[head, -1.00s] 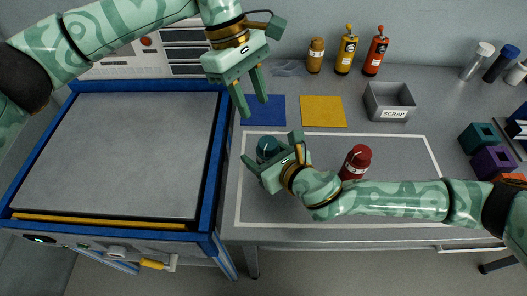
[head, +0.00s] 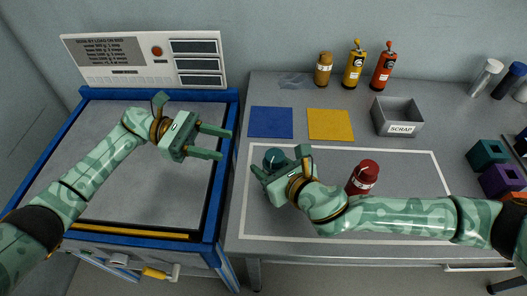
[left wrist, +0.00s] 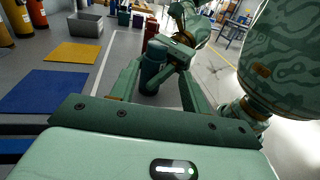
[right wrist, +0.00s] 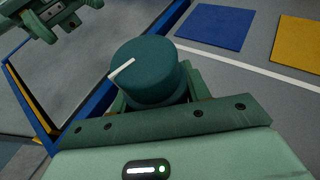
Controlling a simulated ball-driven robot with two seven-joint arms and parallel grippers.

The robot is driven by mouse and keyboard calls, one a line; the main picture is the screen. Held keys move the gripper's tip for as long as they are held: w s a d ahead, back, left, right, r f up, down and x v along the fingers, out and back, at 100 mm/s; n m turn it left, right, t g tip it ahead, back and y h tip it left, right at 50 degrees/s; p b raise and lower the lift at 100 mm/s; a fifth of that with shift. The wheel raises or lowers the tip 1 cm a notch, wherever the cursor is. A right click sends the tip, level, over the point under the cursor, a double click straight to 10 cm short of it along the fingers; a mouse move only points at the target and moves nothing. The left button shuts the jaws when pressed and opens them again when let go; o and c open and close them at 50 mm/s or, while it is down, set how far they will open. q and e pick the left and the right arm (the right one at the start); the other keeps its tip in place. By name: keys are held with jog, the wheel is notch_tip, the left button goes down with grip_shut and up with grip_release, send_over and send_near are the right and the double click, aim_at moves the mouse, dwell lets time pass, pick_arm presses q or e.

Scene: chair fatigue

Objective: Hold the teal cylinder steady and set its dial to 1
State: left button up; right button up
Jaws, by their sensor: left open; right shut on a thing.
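The teal cylinder (head: 273,157) stands on the grey bench inside the white outline, near its left side. My right gripper (head: 279,163) is shut on it from the side. In the right wrist view its dial top (right wrist: 145,68) shows a white pointer line toward the lower left; no numbers are readable. My left gripper (head: 226,144) is open and empty, left of the cylinder, its fingers pointing right toward it and apart from it. In the left wrist view the cylinder (left wrist: 152,70) shows upright beyond the fingers. Its lower part is partly hidden in the head view.
A red cylinder (head: 363,177) stands right of my right gripper. Blue (head: 271,122) and yellow (head: 330,125) mats and a scrap bin (head: 398,116) lie behind. Several bottles stand along the wall. A blue-framed machine (head: 231,180) with a flat plate is at left.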

aim_at(264, 160)
pick_arm(q)
jog(key=shift+n+t+h, duration=0.3)
jog(key=shift+t, duration=0.1)
jog(key=d, duration=0.3)
jog(key=s+d, duration=0.1)
jog(key=d, duration=0.6)
jog(key=shift+s+d+f, duration=0.35)
jog(key=shift+s+d, duration=0.05)
jog(key=c, duration=0.7)
